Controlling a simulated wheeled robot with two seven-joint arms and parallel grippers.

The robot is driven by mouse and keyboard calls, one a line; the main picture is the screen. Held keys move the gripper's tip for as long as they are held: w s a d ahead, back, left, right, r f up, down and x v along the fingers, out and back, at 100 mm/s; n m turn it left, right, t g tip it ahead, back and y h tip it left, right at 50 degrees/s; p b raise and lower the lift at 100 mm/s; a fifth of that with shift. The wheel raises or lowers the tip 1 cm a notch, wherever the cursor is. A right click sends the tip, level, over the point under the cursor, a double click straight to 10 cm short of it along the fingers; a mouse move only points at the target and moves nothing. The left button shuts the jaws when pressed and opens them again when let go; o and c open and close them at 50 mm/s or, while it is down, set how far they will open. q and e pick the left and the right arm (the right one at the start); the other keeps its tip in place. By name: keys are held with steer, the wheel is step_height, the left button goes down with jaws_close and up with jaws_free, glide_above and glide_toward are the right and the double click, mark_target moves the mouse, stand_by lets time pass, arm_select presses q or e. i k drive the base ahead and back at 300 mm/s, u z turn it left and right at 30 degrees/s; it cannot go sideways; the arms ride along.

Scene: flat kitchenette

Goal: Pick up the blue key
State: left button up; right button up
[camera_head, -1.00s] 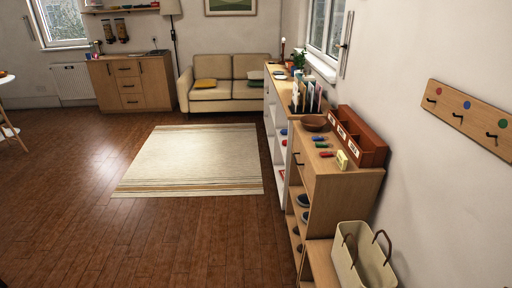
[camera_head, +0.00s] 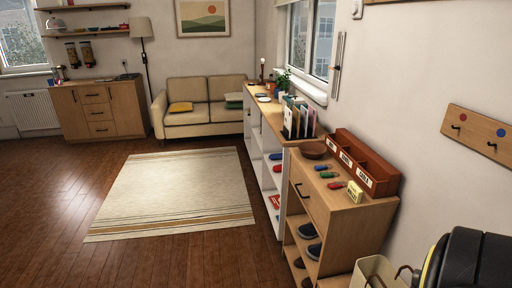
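The blue key (camera_head: 321,167) is a small blue item lying flat on the top of the wooden shoe cabinet (camera_head: 311,196), just in front of a brown bowl. A green one (camera_head: 327,175) and a red one (camera_head: 336,185) lie in a row nearer to me. They are too small to make out in detail. A reddish-brown organizer (camera_head: 384,185) with labelled compartments stands behind them against the wall. Neither of my grippers shows in the view. Nothing covers the blue key.
The brown bowl (camera_head: 313,150) and a small yellow block (camera_head: 354,192) also stand on the cabinet top. A cream tote bag (camera_head: 372,272) is at its near end. A hook board (camera_head: 478,133) hangs on the right wall. The floor left of the cabinet is open, with a rug (camera_head: 180,190).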

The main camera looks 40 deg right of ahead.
mark_target(322, 167)
steer(key=z, duration=0.25)
steer(key=i, duration=2.25)
steer(key=z, duration=1.05)
steer(key=i, duration=1.5)
steer(key=z, duration=1.25)
